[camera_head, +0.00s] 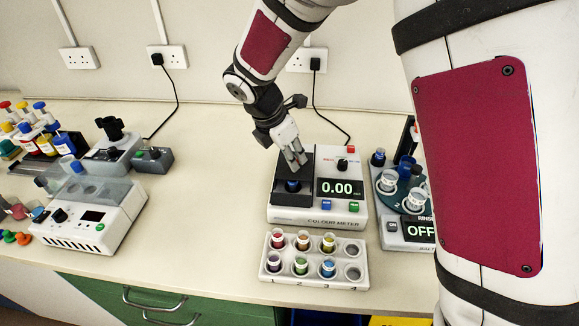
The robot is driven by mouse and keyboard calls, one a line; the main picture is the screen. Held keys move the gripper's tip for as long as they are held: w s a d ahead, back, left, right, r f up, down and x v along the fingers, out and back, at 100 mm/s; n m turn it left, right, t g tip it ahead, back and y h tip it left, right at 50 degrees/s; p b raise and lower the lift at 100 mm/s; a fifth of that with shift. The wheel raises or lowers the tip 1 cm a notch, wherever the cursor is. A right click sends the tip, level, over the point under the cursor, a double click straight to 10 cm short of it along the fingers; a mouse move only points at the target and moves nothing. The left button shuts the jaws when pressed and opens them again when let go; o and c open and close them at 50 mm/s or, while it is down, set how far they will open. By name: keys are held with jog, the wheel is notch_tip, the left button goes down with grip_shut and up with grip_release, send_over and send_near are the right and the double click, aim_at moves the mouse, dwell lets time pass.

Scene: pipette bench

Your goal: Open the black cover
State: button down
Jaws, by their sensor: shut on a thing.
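The colour meter (318,217) stands on the bench at the middle of the view, its display reading 0.00. Its black cover (307,164) appears raised at the back of the black measuring block (291,199). A round blue-topped thing (292,185) shows in the block, in front of the cover. My gripper (296,161) reaches down from above and is shut on the black cover. The fingers hide part of the cover, so its exact tilt is hard to tell.
A white rack (315,281) of coloured vials stands in front of the meter. A rinse station (402,232) is close on the right, partly hidden by my arm. A white instrument (90,222) stands left; the bench between is clear. A cable (330,122) runs behind the meter.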

jog(key=w+b, duration=0.1)
jog(key=w, duration=0.2)
jog(key=w+d+b, duration=0.1)
jog(key=w, duration=0.3)
jog(key=shift+w+d, duration=0.1)
jog(key=shift+d, duration=0.1)
jog(key=c, duration=1.4)
grip_release()
jog(key=v, duration=1.2)
jog(key=shift+a, duration=0.1)
